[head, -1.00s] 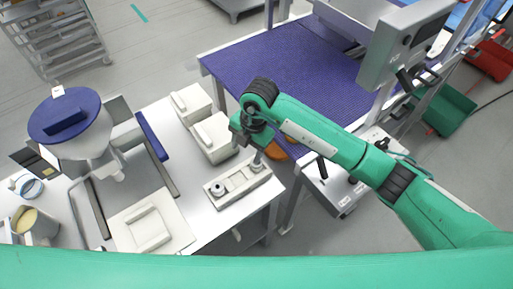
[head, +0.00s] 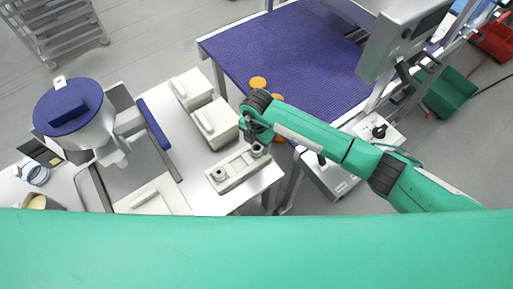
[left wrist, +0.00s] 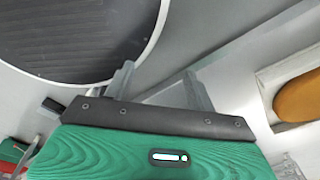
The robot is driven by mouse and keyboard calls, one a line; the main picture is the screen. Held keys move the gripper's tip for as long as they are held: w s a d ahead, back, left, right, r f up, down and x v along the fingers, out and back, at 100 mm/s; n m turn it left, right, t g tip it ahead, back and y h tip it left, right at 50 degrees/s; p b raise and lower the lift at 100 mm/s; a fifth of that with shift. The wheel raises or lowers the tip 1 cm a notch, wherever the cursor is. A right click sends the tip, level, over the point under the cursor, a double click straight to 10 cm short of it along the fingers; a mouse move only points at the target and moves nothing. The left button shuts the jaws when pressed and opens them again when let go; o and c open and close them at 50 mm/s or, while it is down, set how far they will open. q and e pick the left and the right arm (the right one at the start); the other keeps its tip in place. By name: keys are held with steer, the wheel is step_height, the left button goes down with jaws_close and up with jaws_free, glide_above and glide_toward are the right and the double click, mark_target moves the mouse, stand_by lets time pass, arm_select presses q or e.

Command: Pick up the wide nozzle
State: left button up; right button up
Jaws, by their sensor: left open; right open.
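A pale nozzle holder (head: 236,172) lies near the right edge of the white table. One grey nozzle (head: 219,174) stands at its left end and another nozzle (head: 257,150) at its right end. I cannot tell from their size which is the wide one. My right gripper (head: 261,138) is open, pointing down just above the right-end nozzle. Its fingers are small and partly hidden by the wrist, so contact is unclear. My left gripper (left wrist: 158,86) is open and empty in the left wrist view; it is not visible in the head view.
Two white lidded tubs (head: 214,124) stand behind the holder. A blue-topped hopper machine (head: 72,110) is at left. A purple belt (head: 285,55) lies beyond, with orange discs (head: 258,82) near its edge. My green arm covers the bottom of the head view.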

mark_target(256, 147)
step_height(256, 147, down, 3)
steer(key=shift+s+a+p, duration=0.1)
steer(key=shift+s+p, duration=0.05)
steer(key=shift+p, duration=0.4)
steer(key=shift+f, duration=0.25)
steer(key=c, duration=1.1)
arm_select(q)
steer(key=shift+s+r, duration=0.75)
steer(key=shift+r, duration=0.1)
arm_select(e)
steer(key=shift+r, duration=0.1)
